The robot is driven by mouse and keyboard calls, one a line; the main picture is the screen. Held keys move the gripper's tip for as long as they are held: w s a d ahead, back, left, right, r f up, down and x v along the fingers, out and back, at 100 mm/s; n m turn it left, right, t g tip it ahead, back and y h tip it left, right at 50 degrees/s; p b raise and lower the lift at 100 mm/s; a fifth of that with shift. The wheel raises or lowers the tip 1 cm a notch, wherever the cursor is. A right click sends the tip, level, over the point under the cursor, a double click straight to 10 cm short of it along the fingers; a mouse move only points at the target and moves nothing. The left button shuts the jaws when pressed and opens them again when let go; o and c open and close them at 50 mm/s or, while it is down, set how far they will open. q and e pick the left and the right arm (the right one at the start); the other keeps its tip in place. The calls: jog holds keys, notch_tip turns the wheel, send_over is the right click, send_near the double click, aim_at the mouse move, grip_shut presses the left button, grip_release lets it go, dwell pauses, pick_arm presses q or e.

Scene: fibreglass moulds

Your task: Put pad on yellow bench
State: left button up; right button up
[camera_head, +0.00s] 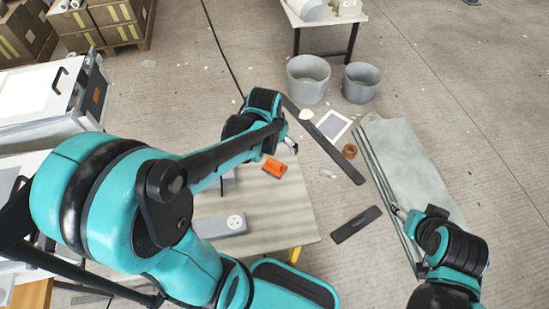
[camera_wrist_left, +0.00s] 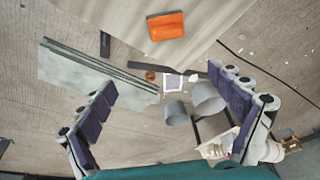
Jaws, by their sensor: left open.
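An orange block-like piece (camera_head: 274,167), possibly the pad, lies on a pale bench top (camera_head: 285,215) with a yellow leg at its front right corner. The orange piece also shows in the left wrist view (camera_wrist_left: 165,25), on the bench top, beyond my fingers. My left gripper (camera_head: 290,146) is beside the bench's far right edge, to the upper right of the orange piece. In the left wrist view its fingers (camera_wrist_left: 162,79) are spread wide with nothing between them. My right gripper (camera_head: 398,211) is over the grey-green panels at right; its fingers are too small to judge.
A grey power box (camera_head: 222,225) sits on the bench. Two grey buckets (camera_head: 308,78) (camera_head: 361,82), a dark-centred white sheet (camera_head: 334,125), a brown ring (camera_head: 349,151) and dark strips (camera_head: 356,224) lie on the floor. Stacked panels (camera_head: 405,165) lie right. A table (camera_head: 325,13) stands behind.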

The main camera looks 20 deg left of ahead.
pick_arm(q)
jog(key=s+d+r+n+t, duration=0.1)
jog(key=s+d+r+t, duration=0.3)
jog(key=s+r, duration=0.4)
jog(key=shift+s+d, duration=0.2)
jog(key=shift+s, duration=1.05)
